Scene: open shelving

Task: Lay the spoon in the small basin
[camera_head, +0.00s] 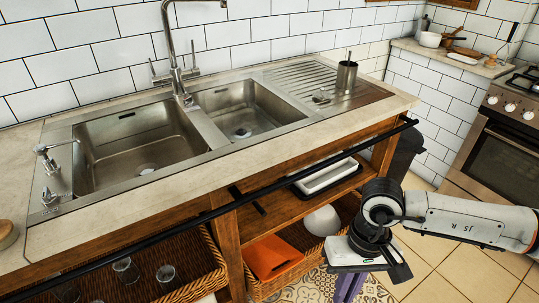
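The small basin (246,132) is the right-hand one of two steel sink basins. It looks empty except for its drain. A metal cup (346,78) stands upright on the ribbed drainboard right of it. A thin utensil end (348,56) sticks up from the cup; it may be the spoon, but its lower part is hidden. My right gripper (350,285) hangs in front of the counter, low and below the counter edge, well away from cup and basin. Its fingers are cut off by the bottom edge, so I cannot tell open from shut. My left gripper is not in view.
A small clear glass (320,97) is on the drainboard beside the cup. The tall faucet (178,60) rises behind the basins. A black rail (270,188) runs along the counter front.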

